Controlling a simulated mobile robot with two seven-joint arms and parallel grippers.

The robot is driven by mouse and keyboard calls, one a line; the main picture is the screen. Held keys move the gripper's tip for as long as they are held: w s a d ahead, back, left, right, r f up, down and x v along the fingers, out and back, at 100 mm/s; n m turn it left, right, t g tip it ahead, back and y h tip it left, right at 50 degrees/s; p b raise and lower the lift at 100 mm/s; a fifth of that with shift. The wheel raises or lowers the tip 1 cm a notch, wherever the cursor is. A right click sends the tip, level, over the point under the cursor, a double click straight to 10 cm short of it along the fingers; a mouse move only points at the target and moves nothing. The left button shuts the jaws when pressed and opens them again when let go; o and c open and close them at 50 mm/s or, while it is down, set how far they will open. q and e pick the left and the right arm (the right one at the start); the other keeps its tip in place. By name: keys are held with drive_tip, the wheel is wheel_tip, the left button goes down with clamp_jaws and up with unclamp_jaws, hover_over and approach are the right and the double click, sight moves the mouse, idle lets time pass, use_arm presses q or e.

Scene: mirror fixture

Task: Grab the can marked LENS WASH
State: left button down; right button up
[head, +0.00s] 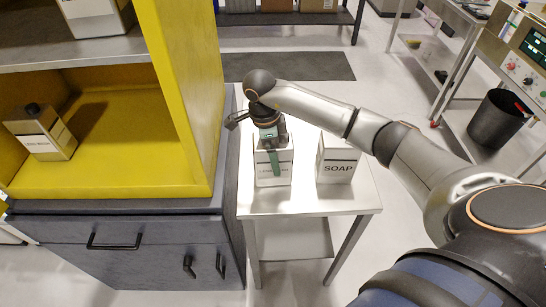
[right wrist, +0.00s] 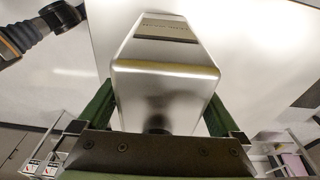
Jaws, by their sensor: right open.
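A silver square can (head: 266,176) with a dark cap stands upright on the small white table (head: 310,200). My right gripper (head: 275,158) is over this can from above. In the right wrist view the can (right wrist: 165,88) is between the two green fingers of my right gripper (right wrist: 160,118), which is open. Whether a finger touches the can is not clear. A similar can (head: 42,135) stands in the yellow cabinet; its small label appears to read LENS WASH. My left gripper is not in view.
A can marked SOAP (head: 338,158) stands just right of the gripped-at can on the white table. The yellow cabinet (head: 185,90) on a grey drawer base (head: 150,240) borders the table's left side. A black bin (head: 497,118) stands at the right.

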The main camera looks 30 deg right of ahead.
drive_tip(key=shift+f, duration=0.25)
drive_tip(key=c, duration=1.6)
drive_tip(key=shift+r, duration=0.15)
